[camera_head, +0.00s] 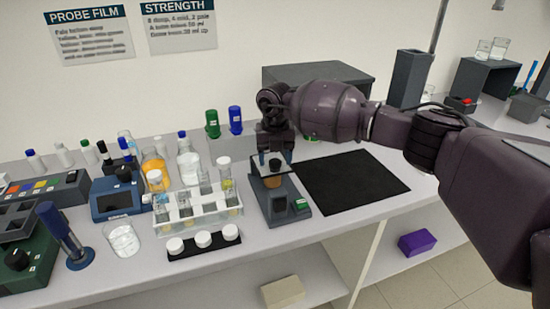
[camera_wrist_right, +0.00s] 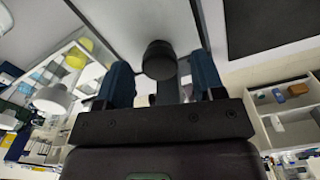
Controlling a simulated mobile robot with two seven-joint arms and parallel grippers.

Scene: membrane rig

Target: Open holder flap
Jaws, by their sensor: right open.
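The holder (camera_head: 280,207) is a dark grey stand on the bench, left of the black mat. A pale flap with a dark knob sits at its top, just under my right gripper (camera_head: 275,157). An orange-brown round part (camera_head: 272,182) shows below the flap. In the right wrist view, the black knob (camera_wrist_right: 160,60) stands out from the pale flap plate (camera_wrist_right: 125,22) between the two blue fingers of my right gripper (camera_wrist_right: 160,78). The gripper is open, with gaps on both sides of the knob. Whether the flap is lifted at all is hard to tell. My left gripper is not in view.
A clear rack (camera_head: 197,218) with vials stands just left of the holder, with white-capped jars (camera_head: 203,239) in front. A black mat (camera_head: 352,184) lies clear to the right. A dark grey box (camera_head: 318,77) stands behind my right arm.

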